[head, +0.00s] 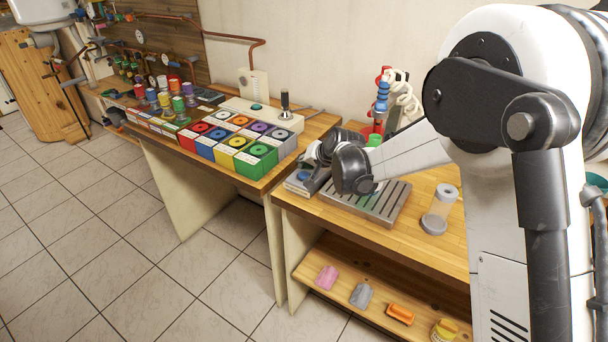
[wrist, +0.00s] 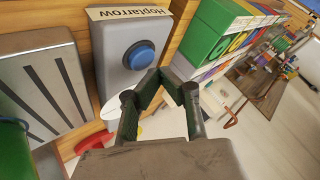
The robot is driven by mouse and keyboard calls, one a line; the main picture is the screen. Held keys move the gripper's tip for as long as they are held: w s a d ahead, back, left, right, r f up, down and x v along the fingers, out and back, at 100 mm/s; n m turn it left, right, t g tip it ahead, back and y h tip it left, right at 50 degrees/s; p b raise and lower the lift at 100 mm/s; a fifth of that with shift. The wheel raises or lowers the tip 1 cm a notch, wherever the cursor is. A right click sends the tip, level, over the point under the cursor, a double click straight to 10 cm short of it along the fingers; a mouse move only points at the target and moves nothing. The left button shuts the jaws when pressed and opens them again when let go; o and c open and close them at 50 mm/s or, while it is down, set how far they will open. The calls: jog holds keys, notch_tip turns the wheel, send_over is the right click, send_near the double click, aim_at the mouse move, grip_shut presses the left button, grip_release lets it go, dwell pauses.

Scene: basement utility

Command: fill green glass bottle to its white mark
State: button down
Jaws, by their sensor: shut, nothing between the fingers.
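A green object (head: 374,140), perhaps the green glass bottle, shows in the head view behind my wrist. A green shape (wrist: 14,150) also stands at the left edge of the wrist view, over the slatted metal tray (wrist: 48,85). No white mark can be made out on it. My gripper (wrist: 160,78) is shut and empty, pointing toward a grey box with a blue button (wrist: 139,55), labelled "Hoplarrow". In the head view my wrist hangs above the left end of the slatted tray (head: 392,207) and hides most of the gripper.
A red and blue tap-like fixture (head: 381,98) stands behind. Coloured boxes (head: 256,162) fill the left bench. A lower shelf (head: 330,258) holds small coloured items.

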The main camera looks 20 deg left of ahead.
aim_at(305, 174)
jog(key=shift+f, duration=0.15)
jog(key=shift+f+b, duration=0.3)
jog(key=shift+b, duration=0.3)
jog(key=shift+f+b, duration=0.45)
dwell(0.8)
jog(key=shift+r, duration=0.2)
dwell(1.5)
jog(key=shift+r, duration=0.7)
jog(key=shift+p, duration=0.3)
jog(key=shift+r+p, duration=0.95)
jog(key=shift+r, duration=1.55)
